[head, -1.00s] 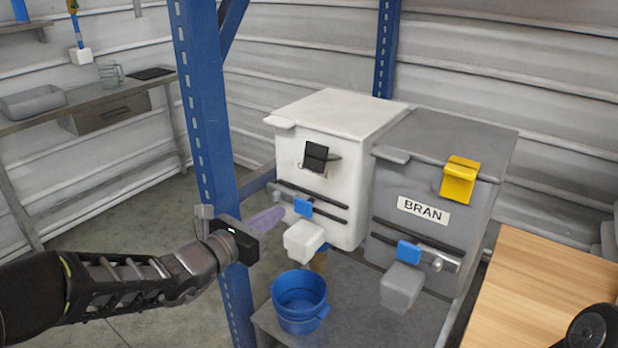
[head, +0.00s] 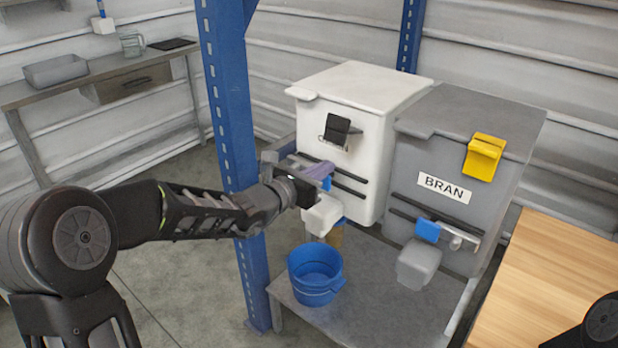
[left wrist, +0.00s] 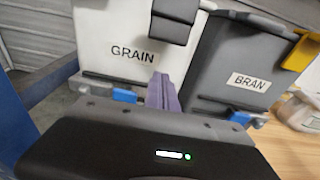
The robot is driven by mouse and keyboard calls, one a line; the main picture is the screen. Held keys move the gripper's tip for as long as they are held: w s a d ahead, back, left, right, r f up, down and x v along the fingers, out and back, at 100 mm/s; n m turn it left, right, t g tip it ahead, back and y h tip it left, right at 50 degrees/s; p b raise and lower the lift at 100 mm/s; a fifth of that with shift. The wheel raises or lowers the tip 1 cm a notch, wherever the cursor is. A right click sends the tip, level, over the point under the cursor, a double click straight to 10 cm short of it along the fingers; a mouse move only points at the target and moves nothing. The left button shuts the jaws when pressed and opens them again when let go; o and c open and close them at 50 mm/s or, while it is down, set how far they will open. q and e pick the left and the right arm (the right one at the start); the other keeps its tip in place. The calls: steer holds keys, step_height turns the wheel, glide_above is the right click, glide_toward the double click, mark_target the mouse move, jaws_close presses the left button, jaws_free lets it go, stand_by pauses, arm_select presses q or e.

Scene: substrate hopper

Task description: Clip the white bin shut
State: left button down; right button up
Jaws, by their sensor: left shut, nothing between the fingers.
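The white bin (head: 318,115) stands on the bench beside the blue post, its lid down. In the left wrist view the white bin (left wrist: 95,45) reads GRAIN. Its black clip (head: 340,130) sits high on the front, flap standing out, with a thin wire loop below; whether it is hooked I cannot tell. The clip also shows at the top of the left wrist view (left wrist: 172,25). My left gripper (head: 320,171), with purple fingers, is shut and empty in front of the bin, below the clip and near the blue slide handle. My right gripper is out of view.
The grey BRAN bin (head: 448,150) with a yellow clip (head: 484,157) stands to the right. A white spout (head: 322,214) juts out below my left gripper, above a blue bucket (head: 315,272). The blue post (head: 228,110) is close on the left. A wooden top (head: 550,285) lies at right.

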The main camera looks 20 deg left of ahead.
mark_target(344, 129)
arm_select(q)
steer(key=r, duration=0.3)
steer(key=shift+w+d+r, duration=0.15)
steer(key=shift+w+r, duration=0.2)
steer(key=shift+w, duration=0.05)
